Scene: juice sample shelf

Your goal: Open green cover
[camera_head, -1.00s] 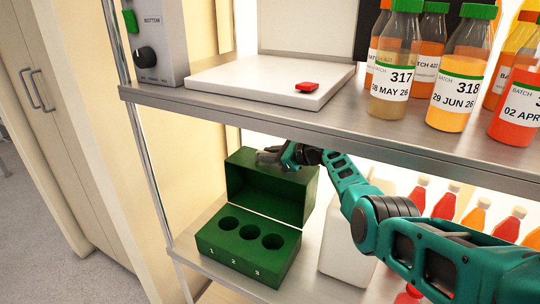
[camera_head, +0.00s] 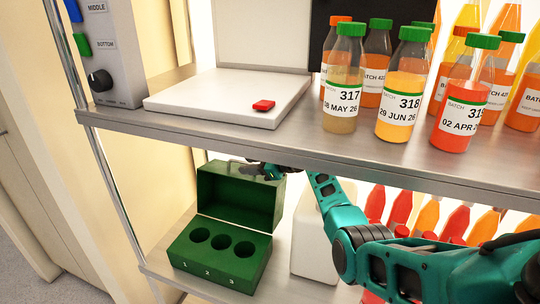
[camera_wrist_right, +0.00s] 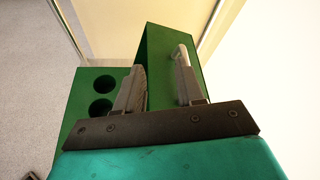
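The green box (camera_head: 220,258) stands on the lower shelf, with three round holes marked 1, 2, 3 on its top. Its green cover (camera_head: 235,200) is raised, standing up behind the holes with its hollow side facing me. My right gripper (camera_head: 258,168) is at the cover's top edge. In the right wrist view, the fingers of my right gripper (camera_wrist_right: 160,80) are spread apart, with part of the cover (camera_wrist_right: 165,65) showing between them. A pale handle-like piece (camera_wrist_right: 181,52) is close to the right finger; I cannot tell whether they touch. My left gripper is out of view.
The upper shelf (camera_head: 200,128) lies just above the cover and my right arm. It carries a white board with a red piece (camera_head: 263,105), a control box (camera_head: 105,55) and several juice bottles. A white container (camera_head: 315,240) and more bottles stand right of the green box.

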